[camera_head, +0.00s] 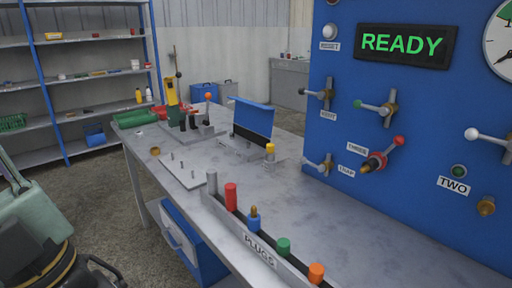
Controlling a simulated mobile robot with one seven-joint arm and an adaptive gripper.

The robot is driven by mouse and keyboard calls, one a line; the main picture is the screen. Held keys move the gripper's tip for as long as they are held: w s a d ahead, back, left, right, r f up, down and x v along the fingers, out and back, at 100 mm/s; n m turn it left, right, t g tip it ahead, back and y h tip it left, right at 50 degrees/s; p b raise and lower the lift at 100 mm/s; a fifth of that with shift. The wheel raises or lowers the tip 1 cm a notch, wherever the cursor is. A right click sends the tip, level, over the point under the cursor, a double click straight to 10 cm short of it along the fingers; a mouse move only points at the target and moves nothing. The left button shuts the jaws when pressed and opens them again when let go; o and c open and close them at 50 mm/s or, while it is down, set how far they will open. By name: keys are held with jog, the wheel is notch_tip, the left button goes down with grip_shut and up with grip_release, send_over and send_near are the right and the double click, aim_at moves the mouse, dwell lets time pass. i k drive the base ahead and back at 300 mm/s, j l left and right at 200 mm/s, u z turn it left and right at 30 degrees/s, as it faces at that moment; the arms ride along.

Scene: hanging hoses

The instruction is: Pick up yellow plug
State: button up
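A yellow-topped plug (270,149) with a paler lower body stands upright on the grey workbench, in front of a blue panel. It is apart from the rack labelled PLUGS (262,248) at the bench's front edge. That rack holds a grey, a red (231,196), a blue with a brass tip (254,218), a green (283,246) and an orange plug (316,272). My gripper is not clearly visible in this view.
A blue wall panel (430,130) with valves, levers and a lit READY display borders the bench on the right. A blue tilted board (253,117) stands behind the yellow plug. A pegged plate (182,168) and a yellow device (171,92) lie left. Bare benchtop (340,212) lies right of the rack.

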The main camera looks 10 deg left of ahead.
aim_at(270, 147)
jog(key=i+j, duration=0.1)
jog(key=j, duration=0.4)
jog(key=i+j, duration=0.1)
jog(key=j, duration=0.35)
jog(key=i+j, duration=0.1)
jog(key=j, duration=0.4)
jog(key=i+j, duration=0.1)
jog(key=j, duration=0.4)
jog(key=i+j, duration=0.1)
jog(key=j, duration=0.35)
jog(key=j+z, duration=0.15)
jog(key=z, duration=0.2)
jog(key=j+z, duration=0.2)
jog(key=z, duration=0.15)
jog(key=j+z, duration=0.2)
jog(key=z, duration=0.15)
jog(key=i+l+z, duration=0.1)
jog(key=l+z, duration=0.25)
jog(key=i+l+z, duration=0.1)
jog(key=z, duration=0.25)
jog(key=i+j, duration=0.15)
jog(key=i, duration=0.2)
jog(key=i+j, duration=0.2)
jog(key=i, duration=0.2)
